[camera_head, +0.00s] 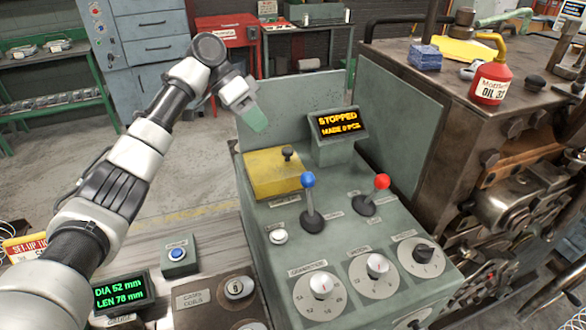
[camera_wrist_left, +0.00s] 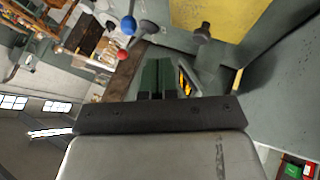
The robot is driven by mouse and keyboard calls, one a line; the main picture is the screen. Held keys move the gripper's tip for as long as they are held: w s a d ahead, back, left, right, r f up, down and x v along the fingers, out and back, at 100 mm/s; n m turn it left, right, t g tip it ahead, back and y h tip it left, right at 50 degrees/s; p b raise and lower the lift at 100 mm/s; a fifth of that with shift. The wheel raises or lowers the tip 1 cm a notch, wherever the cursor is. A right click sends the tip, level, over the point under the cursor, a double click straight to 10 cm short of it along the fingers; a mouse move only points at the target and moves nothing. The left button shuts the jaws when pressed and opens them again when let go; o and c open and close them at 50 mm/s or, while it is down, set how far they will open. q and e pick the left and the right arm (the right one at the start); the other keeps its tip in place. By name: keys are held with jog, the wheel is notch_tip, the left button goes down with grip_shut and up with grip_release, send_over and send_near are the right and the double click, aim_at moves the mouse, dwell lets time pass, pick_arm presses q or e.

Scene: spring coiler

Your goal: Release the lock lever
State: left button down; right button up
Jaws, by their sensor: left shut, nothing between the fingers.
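The control panel (camera_head: 262,225) has a lever with a blue ball knob (camera_head: 308,180) and a lever with a red ball knob (camera_head: 382,182). A short black knob (camera_head: 288,153) stands on the yellow plate (camera_head: 262,178) at the panel's back left. I cannot read which one is labelled as the lock. My left gripper (camera_head: 258,122) is shut and empty, above and behind the yellow plate, apart from it. In the left wrist view its closed fingers (camera_wrist_left: 155,80) point toward the panel, with the blue knob (camera_wrist_left: 128,25), red knob (camera_wrist_left: 123,56) and yellow plate (camera_wrist_left: 220,15) beyond. My right gripper is out of view.
A display (camera_head: 338,124) reading "STOPPED" stands just right of my left gripper. Green guard plates (camera_head: 395,125) rise behind and right of the panel. Dials (camera_head: 375,270) fill the panel's front. A machine with a red oil can (camera_head: 490,85) stands at right.

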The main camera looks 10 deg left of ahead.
aim_at(310, 192)
pick_arm(q)
jog(key=p+x, duration=0.2)
jog(key=x, duration=0.8)
jog(key=shift+w+f+p, duration=0.15)
jog(key=shift+f+p, duration=0.15)
jog(key=shift+f, duration=0.1)
jog(key=s+d+p, duration=0.1)
jog(key=s+d, duration=0.1)
jog(key=shift+s+d+r+p, duration=0.25)
jog(key=shift+s+d+p, duration=0.05)
jog(key=shift+s+p, duration=0.05)
